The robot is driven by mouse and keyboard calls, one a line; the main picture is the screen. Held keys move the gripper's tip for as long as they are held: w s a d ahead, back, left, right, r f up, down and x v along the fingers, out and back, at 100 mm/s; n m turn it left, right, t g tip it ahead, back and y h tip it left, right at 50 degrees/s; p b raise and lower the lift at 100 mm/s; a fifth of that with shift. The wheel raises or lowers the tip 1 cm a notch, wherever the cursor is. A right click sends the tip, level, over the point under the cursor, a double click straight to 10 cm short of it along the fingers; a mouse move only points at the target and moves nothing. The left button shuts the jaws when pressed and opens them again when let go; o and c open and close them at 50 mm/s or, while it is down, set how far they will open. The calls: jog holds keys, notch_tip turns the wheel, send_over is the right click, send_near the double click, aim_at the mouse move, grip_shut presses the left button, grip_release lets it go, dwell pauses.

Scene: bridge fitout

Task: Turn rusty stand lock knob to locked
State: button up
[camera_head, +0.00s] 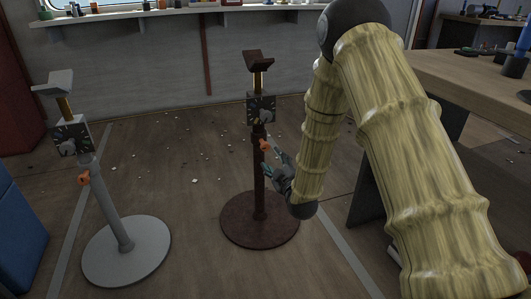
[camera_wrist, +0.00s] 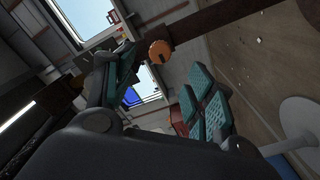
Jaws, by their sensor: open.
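The rusty stand (camera_head: 259,185) stands upright in the middle of the head view, dark brown with a round base. Its orange lock knob (camera_head: 265,145) sits on the right side of the post. The knob also shows in the wrist view (camera_wrist: 160,51), with a dark slot on its face, against the brown post (camera_wrist: 215,22). My gripper (camera_head: 273,156) is just right of the post and slightly below the knob in the head view. In the wrist view my gripper (camera_wrist: 162,88) is open and empty, with teal pads. The knob appears beyond the fingertips, nearer the left finger; I see no contact.
A grey stand (camera_head: 114,205) with its own orange knob (camera_head: 83,178) stands at left. A blue box (camera_head: 18,225) is at the left edge. A wooden workbench (camera_head: 465,85) is at right. Small pale scraps (camera_head: 195,180) litter the floor between the stands.

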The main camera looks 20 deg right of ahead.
aim_at(266, 148)
jog(key=w+b, duration=0.2)
jog(key=w, duration=0.2)
jog(key=w+b, duration=0.2)
jog(key=w, duration=0.2)
jog(key=shift+w+a+f, duration=0.15)
jog(key=shift+w, duration=1)
jog(key=c, duration=1.1)
